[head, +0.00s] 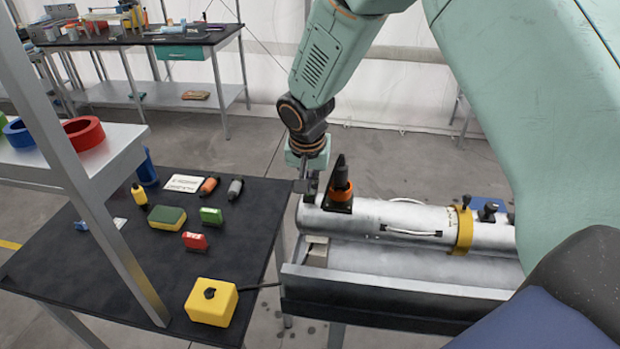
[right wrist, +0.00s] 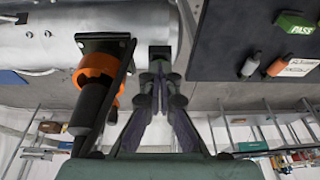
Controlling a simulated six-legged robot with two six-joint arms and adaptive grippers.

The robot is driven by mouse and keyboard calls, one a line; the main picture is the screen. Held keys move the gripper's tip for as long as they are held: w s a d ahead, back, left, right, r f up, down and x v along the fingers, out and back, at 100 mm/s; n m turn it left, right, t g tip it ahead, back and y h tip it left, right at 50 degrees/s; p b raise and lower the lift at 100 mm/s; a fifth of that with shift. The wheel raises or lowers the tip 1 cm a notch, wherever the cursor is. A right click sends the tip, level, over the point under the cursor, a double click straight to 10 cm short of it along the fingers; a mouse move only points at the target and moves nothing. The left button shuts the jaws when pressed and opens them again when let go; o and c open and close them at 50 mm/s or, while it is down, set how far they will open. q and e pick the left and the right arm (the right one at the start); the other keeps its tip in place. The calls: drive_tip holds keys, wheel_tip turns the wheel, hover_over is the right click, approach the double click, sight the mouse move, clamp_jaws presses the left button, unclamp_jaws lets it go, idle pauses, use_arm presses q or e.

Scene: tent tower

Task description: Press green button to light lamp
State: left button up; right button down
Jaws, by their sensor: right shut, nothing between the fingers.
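My right gripper (head: 304,180) is by the left end of a silver cylinder (head: 395,218). In the right wrist view the gripper (right wrist: 160,75) has its fingers together and empty, tips close to a small dark block (right wrist: 160,52) on the cylinder's end. I cannot tell whether they touch. Beside the fingers stands a black fitting with an orange ring (head: 341,190), on a dark plate on the cylinder. I cannot make out a green button or a lit lamp for certain. A green block marked PASS (right wrist: 293,24) lies on the black table (head: 250,215). My left gripper is out of view.
A yellow box with a black knob (head: 211,302) is at the table's front. A red block (head: 195,241), a sponge (head: 167,217) and small bottles lie behind it. A grey trough (head: 390,300) borders the cylinder. A metal post crosses the left side.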

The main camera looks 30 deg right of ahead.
drive_tip(key=r+p, duration=0.3)
drive_tip(key=r, duration=0.1)
drive_tip(key=shift+w+d+p, duration=0.1)
drive_tip(key=shift+d+p, duration=0.1)
drive_tip(key=shift+p, duration=0.2)
drive_tip(key=b+v, duration=0.1)
drive_tip(key=v, duration=0.9)
drive_tip(key=shift+a, duration=0.1)
